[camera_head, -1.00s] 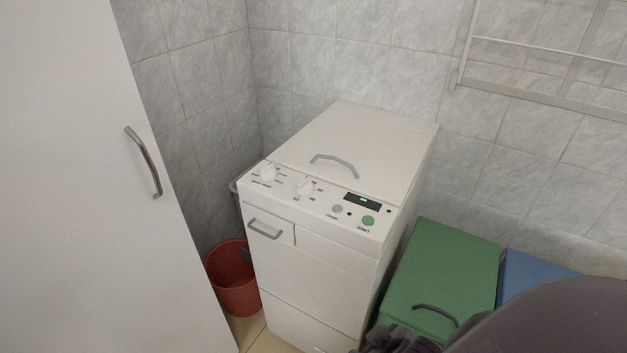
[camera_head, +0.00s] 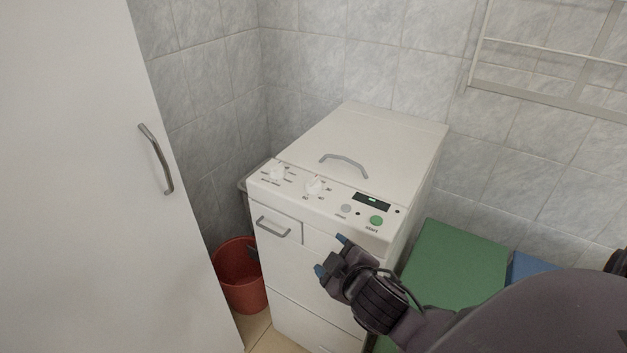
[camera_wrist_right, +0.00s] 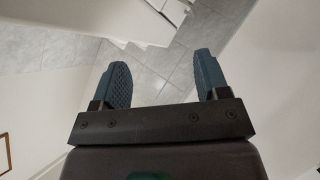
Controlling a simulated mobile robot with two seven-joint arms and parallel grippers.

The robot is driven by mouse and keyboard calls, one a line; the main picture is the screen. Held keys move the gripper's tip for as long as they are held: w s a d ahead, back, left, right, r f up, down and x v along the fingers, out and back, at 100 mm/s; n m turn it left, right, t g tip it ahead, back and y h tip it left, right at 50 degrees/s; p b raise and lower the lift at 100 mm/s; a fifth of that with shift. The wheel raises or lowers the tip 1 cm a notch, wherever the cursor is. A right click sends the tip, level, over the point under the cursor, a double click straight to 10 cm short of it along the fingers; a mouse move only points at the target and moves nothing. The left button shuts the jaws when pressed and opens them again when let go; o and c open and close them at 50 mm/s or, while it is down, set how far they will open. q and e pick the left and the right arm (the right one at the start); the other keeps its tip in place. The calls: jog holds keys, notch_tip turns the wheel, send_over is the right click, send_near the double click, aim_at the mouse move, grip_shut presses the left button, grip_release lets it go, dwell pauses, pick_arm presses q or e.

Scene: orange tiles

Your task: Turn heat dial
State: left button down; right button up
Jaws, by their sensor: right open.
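A white top-loading washing machine (camera_head: 330,262) stands in the tiled corner. Its sloped control panel holds two white dials, a left dial (camera_head: 276,173) and a right dial (camera_head: 314,186). The labels around them are too small to read. A small display (camera_head: 372,201), a grey button (camera_head: 346,209) and a green button (camera_head: 376,220) sit to their right. My right gripper (camera_head: 331,255) is open and empty in front of the machine, below the panel and apart from the dials. Its blue-tipped fingers show spread in the right wrist view (camera_wrist_right: 160,85). My left gripper is not in view.
A tall white door or cabinet front (camera_head: 75,200) with a metal handle fills the left. A red bucket (camera_head: 240,280) stands left of the machine. Green (camera_head: 455,265) and blue (camera_head: 530,266) bins stand to the right. A rack (camera_head: 550,60) hangs on the wall.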

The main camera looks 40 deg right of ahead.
jog(key=w+a+r+n+t+y, duration=0.3)
jog(key=w+a+r+n+y, duration=0.95)
jog(key=n+y, duration=0.75)
jog(key=n+g+h, duration=1.6)
jog(key=n+h, duration=0.1)
jog(key=n, duration=0.2)
send_near(314, 179)
notch_tip(314, 179, down, 9)
jog(key=shift+f+b, duration=0.15)
jog(key=shift+b, duration=0.3)
jog(key=shift+f, duration=0.6)
